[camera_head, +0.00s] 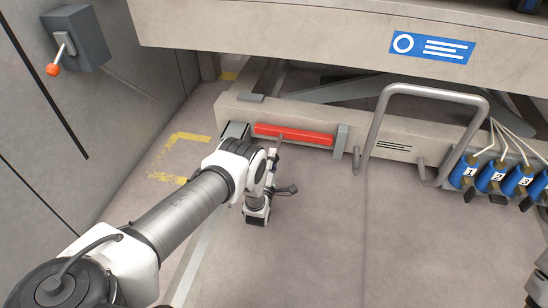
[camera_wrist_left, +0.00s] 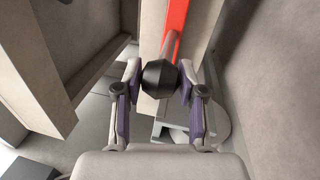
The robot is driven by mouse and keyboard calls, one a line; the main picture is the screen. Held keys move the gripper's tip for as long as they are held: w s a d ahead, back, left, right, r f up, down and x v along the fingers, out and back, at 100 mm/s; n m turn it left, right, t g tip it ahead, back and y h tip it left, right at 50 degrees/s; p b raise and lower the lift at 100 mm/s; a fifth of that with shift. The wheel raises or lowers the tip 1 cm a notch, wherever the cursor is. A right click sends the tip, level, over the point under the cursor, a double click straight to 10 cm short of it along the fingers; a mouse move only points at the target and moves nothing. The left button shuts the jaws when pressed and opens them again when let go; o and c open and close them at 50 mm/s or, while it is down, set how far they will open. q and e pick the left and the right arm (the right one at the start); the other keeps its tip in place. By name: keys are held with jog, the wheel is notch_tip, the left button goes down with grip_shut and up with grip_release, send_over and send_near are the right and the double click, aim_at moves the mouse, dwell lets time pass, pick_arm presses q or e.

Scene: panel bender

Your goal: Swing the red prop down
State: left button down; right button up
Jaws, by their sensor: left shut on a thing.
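The red prop (camera_head: 295,135) is a red bar lying level along the front of the machine's low beam, between two grey brackets. In the left wrist view the red prop (camera_wrist_left: 176,28) runs up the picture, with a short grey stem and a black knob (camera_wrist_left: 159,78) in front of it. My left gripper (camera_wrist_left: 159,85) is shut on the black knob, one finger on each side. My right gripper is not clearly seen.
A grey tube handle (camera_head: 378,120) stands right of the prop, with blue numbered valves (camera_head: 492,179) further right. A large upper beam (camera_head: 300,30) overhangs. A lever box (camera_head: 80,38) is on the left wall. The floor (camera_head: 370,240) in front is clear.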

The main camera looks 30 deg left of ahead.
pick_arm(q)
jog(key=shift+f, duration=0.15)
dwell(0.3)
jog(key=c, duration=0.7)
grip_release()
jog(key=shift+d+f, duration=0.1)
jog(key=shift+o, duration=0.2)
jog(key=v, duration=1.2)
